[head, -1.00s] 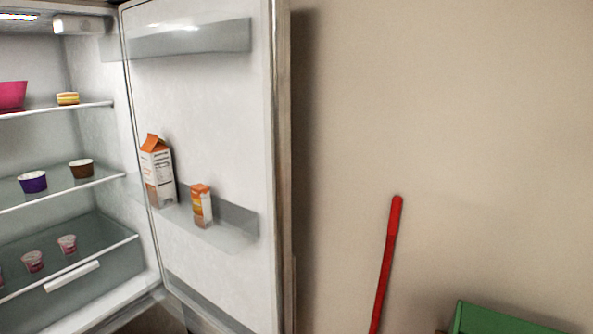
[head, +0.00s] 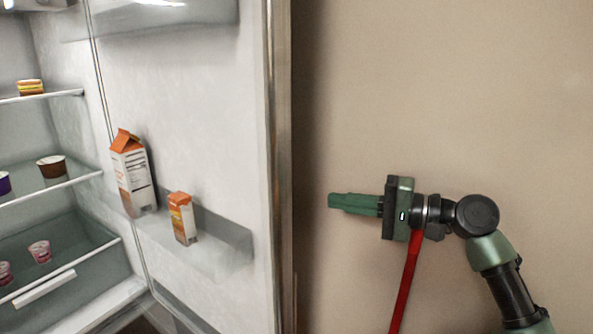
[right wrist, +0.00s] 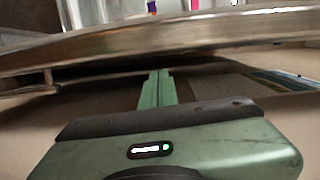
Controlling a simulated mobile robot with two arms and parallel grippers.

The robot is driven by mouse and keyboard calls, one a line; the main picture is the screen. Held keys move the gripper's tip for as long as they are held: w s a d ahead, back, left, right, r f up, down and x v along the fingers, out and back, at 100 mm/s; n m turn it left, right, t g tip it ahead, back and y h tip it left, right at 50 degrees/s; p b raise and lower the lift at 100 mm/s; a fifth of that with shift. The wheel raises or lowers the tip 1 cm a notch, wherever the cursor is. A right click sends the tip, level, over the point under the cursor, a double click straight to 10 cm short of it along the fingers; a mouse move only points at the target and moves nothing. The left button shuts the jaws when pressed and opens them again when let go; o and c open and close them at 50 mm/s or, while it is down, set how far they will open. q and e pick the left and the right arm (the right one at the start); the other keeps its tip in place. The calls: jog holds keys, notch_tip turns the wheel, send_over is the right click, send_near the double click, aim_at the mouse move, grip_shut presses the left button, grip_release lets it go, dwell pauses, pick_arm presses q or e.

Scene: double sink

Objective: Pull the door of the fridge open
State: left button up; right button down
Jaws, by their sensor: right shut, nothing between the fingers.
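The fridge door (head: 215,130) stands wide open in the head view, its inner side facing me and its edge near the middle of the picture. The fridge interior (head: 55,120) shows at the left. My right gripper (head: 330,201) is shut and empty. It points left, a little to the right of the door's edge, in front of the wall in the picture. In the right wrist view the shut fingers (right wrist: 158,74) point toward the door's edge (right wrist: 200,30), with a bar-like handle (right wrist: 50,78) at the left. My left gripper is not in view.
A large carton (head: 132,175) and a small carton (head: 183,218) stand on the door shelf. Several cups and a yellow item (head: 31,88) sit on the inner shelves. A red pole (head: 404,285) stands behind my right arm. The beige wall (head: 440,80) is otherwise bare.

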jog(key=w+a+r+p, duration=0.3)
jog(key=w+a+p, duration=0.1)
jog(key=a, duration=0.4)
jog(key=shift+w+a+r+y, duration=0.15)
jog(key=shift+r+y, duration=0.05)
jog(key=shift+y, duration=0.1)
